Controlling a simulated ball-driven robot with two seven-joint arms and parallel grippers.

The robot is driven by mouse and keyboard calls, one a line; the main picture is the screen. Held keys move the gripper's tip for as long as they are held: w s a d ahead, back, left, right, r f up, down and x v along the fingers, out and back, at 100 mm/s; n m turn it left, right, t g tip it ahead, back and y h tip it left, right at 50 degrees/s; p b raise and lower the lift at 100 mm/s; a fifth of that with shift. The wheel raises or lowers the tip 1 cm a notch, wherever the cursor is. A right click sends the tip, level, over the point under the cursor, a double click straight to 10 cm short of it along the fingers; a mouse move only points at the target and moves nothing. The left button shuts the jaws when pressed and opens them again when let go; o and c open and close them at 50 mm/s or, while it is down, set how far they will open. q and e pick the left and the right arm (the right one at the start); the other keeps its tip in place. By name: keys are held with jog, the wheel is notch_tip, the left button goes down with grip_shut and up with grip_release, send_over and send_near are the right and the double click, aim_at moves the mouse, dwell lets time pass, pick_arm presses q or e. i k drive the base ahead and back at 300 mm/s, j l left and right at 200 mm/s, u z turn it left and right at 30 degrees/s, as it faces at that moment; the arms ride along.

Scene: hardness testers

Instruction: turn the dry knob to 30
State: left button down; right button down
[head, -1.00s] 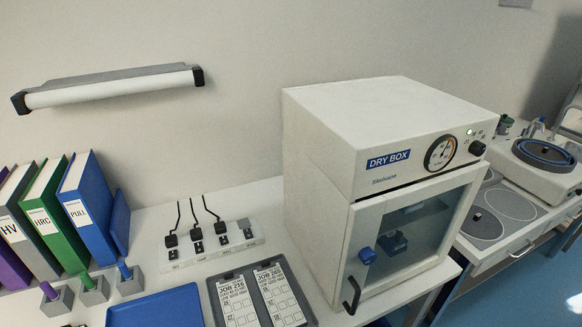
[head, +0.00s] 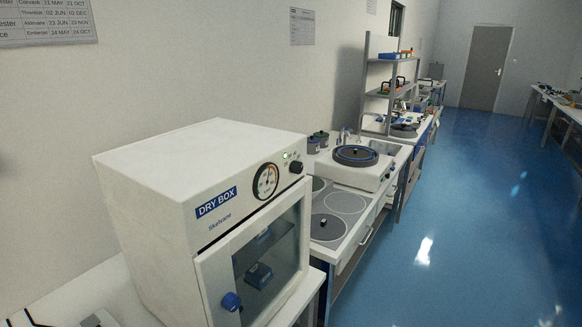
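The white dry box (head: 160,200) stands on a white bench at the left of the head view, with a blue "DRY BOX" label on its front. A round dial gauge (head: 265,181) sits at the upper right of that front. The small black dry knob (head: 296,167) is right of the gauge, near the box's right edge; its setting is too small to read. A dark blue item shows behind the glass. Neither of my grippers is in view.
A bench (head: 345,218) with round grey discs and a polishing machine (head: 356,156) stands right of the box. Shelves (head: 392,90) and more benches stand farther back. The blue floor (head: 450,220) at the right is clear.

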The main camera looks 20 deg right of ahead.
aim_at(296, 166)
jog(key=i+l+u, duration=0.15)
jog(key=l, duration=0.9)
jog(key=l+u, duration=0.15)
jog(key=l, duration=0.85)
